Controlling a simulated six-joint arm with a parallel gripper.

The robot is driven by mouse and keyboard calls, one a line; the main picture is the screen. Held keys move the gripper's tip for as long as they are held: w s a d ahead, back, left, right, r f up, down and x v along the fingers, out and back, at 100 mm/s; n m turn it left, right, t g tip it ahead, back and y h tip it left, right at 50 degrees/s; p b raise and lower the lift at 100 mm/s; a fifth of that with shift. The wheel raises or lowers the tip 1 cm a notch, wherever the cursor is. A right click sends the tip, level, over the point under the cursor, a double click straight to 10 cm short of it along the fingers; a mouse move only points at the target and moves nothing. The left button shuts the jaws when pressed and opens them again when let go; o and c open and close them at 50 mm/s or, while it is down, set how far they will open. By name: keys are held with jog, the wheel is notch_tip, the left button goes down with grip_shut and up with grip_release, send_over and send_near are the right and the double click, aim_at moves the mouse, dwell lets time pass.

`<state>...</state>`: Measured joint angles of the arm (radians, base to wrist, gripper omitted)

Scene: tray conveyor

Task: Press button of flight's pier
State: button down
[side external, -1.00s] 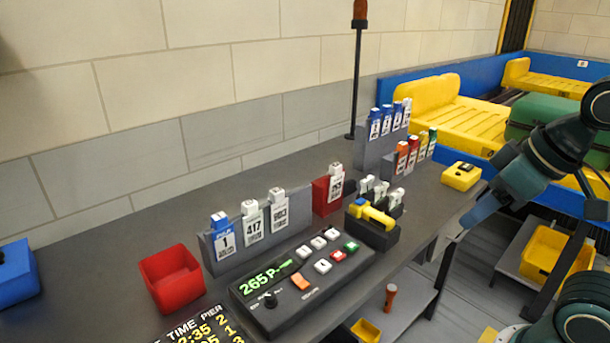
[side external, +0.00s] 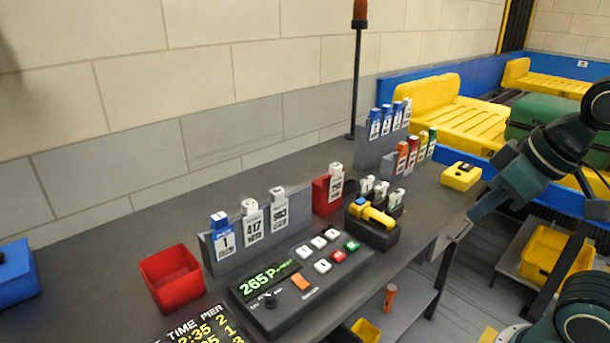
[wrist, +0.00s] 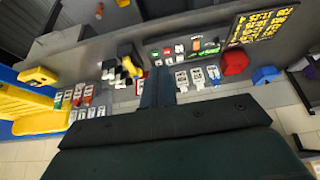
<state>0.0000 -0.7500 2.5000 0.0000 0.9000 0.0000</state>
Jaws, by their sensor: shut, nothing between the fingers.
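The dark control panel (side external: 265,312) lies on the counter with a green display (side external: 268,277) that starts "265 P". It has several white buttons (side external: 322,266), a red button (side external: 338,256), a green button (side external: 351,246) and an orange button (side external: 300,282). The flight board (side external: 205,325), with time and pier columns, is cut off at the bottom edge; it also shows in the wrist view (wrist: 262,24). My gripper (side external: 464,228) is shut and empty, near the counter's front edge, to the right of the panel and apart from it. Its fingers (wrist: 158,88) show in the wrist view.
A yellow scanner (side external: 374,215) stands in a dark holder beside the panel. Tag racks (side external: 240,255) stand behind the panel. A red bin (side external: 170,278) is at its left. A yellow box (side external: 461,176) with dark knobs sits at the counter's right end. A pole (side external: 355,90) stands at the back.

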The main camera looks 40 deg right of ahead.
jog(key=shift+w, duration=0.15)
dwell(0.7)
jog(key=m+t+y, duration=0.1)
jog(key=m+t, duration=0.3)
jog(key=m, duration=0.4)
send_over(322, 244)
notch_tip(322, 244, down, 14)
jog(key=shift+f, duration=0.2)
jog(key=shift+f, duration=0.1)
jog(key=shift+f, duration=4.35)
jog(key=shift+f, duration=0.55)
